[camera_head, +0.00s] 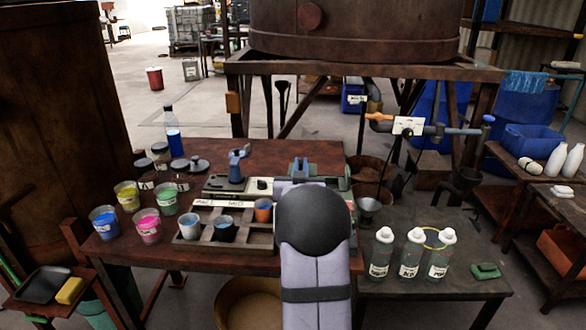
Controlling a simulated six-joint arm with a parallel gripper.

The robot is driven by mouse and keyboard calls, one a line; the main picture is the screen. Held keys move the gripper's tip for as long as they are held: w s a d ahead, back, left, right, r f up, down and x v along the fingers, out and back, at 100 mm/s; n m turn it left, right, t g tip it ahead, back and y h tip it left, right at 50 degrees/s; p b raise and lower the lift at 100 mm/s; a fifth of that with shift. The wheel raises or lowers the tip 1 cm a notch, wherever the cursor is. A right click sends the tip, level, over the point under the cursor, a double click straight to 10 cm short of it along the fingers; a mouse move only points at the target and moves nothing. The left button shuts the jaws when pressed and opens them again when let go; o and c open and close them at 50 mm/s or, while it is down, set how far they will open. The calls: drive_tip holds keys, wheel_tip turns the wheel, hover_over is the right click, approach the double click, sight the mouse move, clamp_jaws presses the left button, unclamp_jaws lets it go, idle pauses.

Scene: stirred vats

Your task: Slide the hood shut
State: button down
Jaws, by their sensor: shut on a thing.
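How far the hood is slid cannot be told.
Paint cups (129,197), a blue bottle (173,138) and dark lids are at the table's left. A compartment tray (192,231) with small cups is in front of the device. Several white-capped bottles (410,255) stand on the right table.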

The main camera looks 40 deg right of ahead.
drive_tip(key=s+d+b, duration=0.1)
drive_tip(key=s+d, duration=0.2)
drive_tip(key=shift+s+d, duration=0.4)
drive_tip(key=c, duration=1.9)
unclamp_jaws()
drive_tip(key=shift+o, duration=0.2)
drive_tip(key=shift+a, duration=0.1)
drive_tip(key=shift+b+v, duration=0.4)
drive_tip(key=shift+v, duration=3.2)
